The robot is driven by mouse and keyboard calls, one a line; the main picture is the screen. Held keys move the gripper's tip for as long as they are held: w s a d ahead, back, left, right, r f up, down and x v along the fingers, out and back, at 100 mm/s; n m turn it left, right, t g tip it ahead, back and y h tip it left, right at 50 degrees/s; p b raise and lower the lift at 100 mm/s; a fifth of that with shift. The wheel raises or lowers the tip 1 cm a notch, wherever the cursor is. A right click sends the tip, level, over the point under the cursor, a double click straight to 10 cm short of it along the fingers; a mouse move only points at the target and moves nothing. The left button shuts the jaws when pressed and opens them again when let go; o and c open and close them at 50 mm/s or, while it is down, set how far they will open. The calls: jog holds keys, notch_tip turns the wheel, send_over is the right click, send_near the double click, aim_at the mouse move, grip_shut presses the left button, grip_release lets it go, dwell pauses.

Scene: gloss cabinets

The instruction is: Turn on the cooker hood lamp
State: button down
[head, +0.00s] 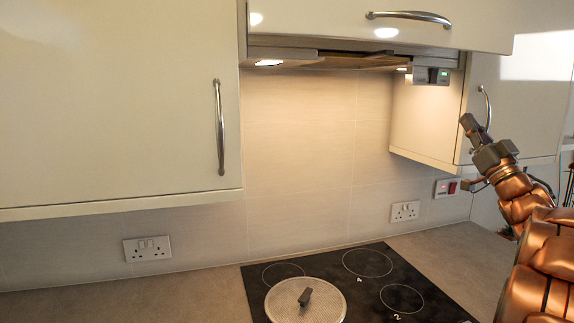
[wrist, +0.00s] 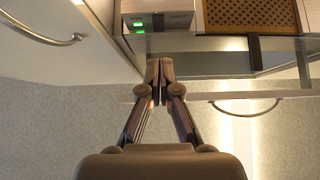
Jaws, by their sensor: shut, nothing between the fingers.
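The cooker hood (head: 340,60) is under the cabinet above the hob. One lamp (head: 268,62) glows at its left end, another (head: 403,69) at its right end, and the wall between is lit warm. A small control box (head: 431,76) with a green light sits at the hood's right end. The control box also shows in the wrist view (wrist: 175,22), with green lights and a grey front. My gripper (head: 468,122) is right of and below the control box in the head view. In the wrist view my gripper (wrist: 160,70) is shut and empty, its tips just below the box in the picture.
A cabinet handle (head: 485,107) is close to my gripper. The hob (head: 365,285) below holds a lidded pan (head: 305,300). A left cabinet door (head: 120,100) and wall sockets (head: 405,211) are farther away. The space under the hood is free.

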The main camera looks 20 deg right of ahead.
jog(key=w+a+f+m+g+h, duration=0.65)
jog(key=w+f+g+h, duration=0.2)
jog(key=f, duration=0.25)
jog(key=s+a+f+n+g+y, duration=0.1)
jog(key=s+a+f+g+y, duration=0.3)
jog(key=a+f, duration=0.65)
jog(key=s+a+f+n+g+y, duration=0.1)
jog(key=s+a+f+g+y, duration=0.1)
jog(key=s+a+f+g, duration=0.6)
jog(key=s+a+f+n+g+y, duration=0.1)
jog(key=s+a+f+g, duration=0.1)
jog(key=s+a+f, duration=0.2)
jog(key=s+a+f+n+g+y, duration=0.1)
jog(key=s+a+f+n+g, duration=0.1)
jog(key=s+a+f, duration=0.3)
jog(key=s+a+f+n+g+y, duration=0.2)
jog(key=s+a+f+g, duration=0.1)
jog(key=s+a, duration=0.8)
jog(key=s+f, duration=0.1)
jog(key=s, duration=0.4)
jog(key=shift+f, duration=0.4)
jog(key=shift+s+a+g, duration=0.1)
jog(key=shift+g, duration=0.15)
